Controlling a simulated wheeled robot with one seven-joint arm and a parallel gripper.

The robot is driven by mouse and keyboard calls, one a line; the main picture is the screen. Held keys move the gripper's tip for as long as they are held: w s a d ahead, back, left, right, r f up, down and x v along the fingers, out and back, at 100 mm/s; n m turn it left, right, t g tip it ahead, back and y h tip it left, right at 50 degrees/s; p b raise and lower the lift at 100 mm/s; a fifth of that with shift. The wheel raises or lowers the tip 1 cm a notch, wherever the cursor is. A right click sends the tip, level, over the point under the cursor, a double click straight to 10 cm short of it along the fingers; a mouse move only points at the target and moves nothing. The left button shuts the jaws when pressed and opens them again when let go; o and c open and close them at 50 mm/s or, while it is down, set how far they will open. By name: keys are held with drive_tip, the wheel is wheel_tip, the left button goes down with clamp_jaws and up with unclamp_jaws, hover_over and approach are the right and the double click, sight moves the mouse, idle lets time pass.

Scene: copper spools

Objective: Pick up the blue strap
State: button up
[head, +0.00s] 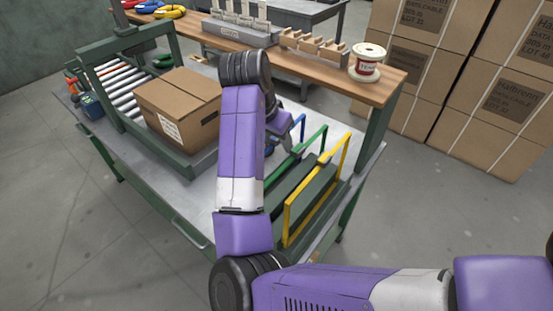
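I cannot tell for sure which blue thing is the strap. A small blue patch (269,144) shows low beside my arm, partly hidden. A thin blue upright bar (301,126) stands behind the green and yellow frames. My gripper (290,130) is over the middle of the bench, right of the cardboard box and near the blue bar. My purple arm hides much of it, and its fingers are too small and covered to read.
A cardboard box (180,108) sits by the roller conveyor (124,88). A green frame (312,140) and a yellow frame (318,190) stand at right. A wooden shelf (310,62) at the back holds a spool (367,63) and wooden blocks. Stacked boxes (465,80) stand beyond.

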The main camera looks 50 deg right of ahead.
clamp_jaws()
drive_tip(key=shift+r, duration=0.1)
